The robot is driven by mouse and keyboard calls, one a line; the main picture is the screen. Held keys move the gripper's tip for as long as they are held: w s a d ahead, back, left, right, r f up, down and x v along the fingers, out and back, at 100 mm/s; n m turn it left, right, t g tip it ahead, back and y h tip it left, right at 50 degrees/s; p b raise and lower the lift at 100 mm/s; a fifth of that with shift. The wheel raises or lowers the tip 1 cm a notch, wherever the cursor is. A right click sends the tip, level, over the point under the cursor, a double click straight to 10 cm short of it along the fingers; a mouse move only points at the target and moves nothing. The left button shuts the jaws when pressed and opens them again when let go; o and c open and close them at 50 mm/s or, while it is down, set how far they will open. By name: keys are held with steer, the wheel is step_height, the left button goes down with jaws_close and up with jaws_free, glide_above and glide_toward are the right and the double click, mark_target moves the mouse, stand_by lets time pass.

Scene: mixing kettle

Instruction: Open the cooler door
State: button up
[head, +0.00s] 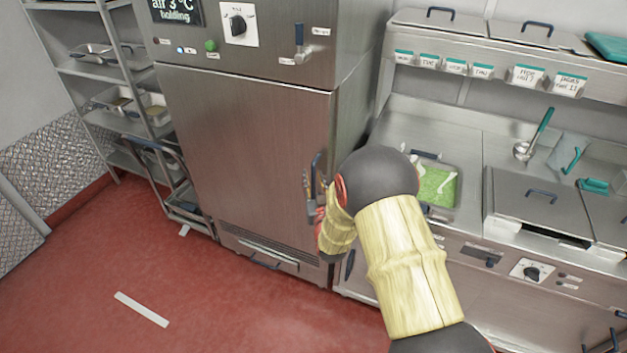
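The cooler is a tall stainless steel cabinet with a large flat door (245,150), which is closed. A dark vertical handle (316,172) is at the door's right edge. My gripper (309,190) is at that handle, with its fingers beside or around it; I cannot tell whether they touch it. My arm comes from the lower right and hides part of the gripper and the cabinet's right side. The finger opening is too small and partly covered to judge.
A steel prep counter (400,135) with a green-filled pan (436,186) is close on the right.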

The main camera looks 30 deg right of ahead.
steer(key=shift+c, duration=1.1)
jaws_close()
